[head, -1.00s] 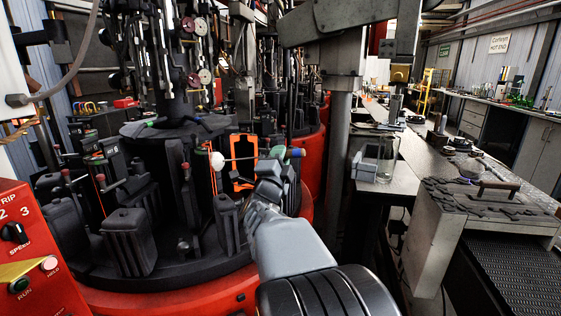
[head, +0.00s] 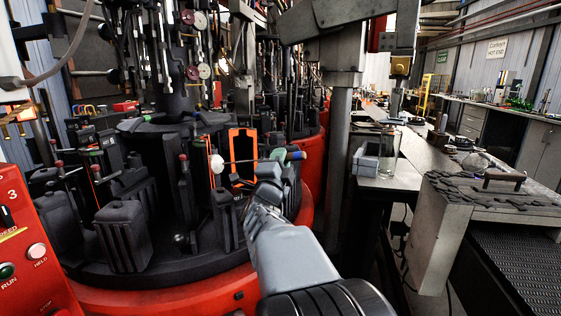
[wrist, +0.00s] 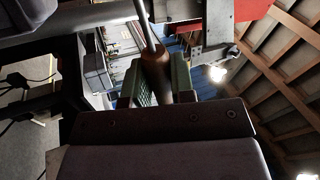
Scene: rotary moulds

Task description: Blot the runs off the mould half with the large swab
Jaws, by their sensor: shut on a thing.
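My gripper (head: 270,172) is shut on the large swab. In the wrist view a brown part of the handle (wrist: 156,66) sits between my two fingers. An open black mould half with an orange rim (head: 242,180) stands behind the shaft. The swab head is near the edge of a narrower orange-edged mould part (head: 206,180); I cannot tell whether they touch. No runs can be made out.
Several dark moulds, one a closed ribbed block (head: 124,236), stand around the red-skirted rotary table (head: 180,296). A red control panel (head: 28,255) is at the lower left. A grey post (head: 343,130) and workbench (head: 400,178) stand to the right.

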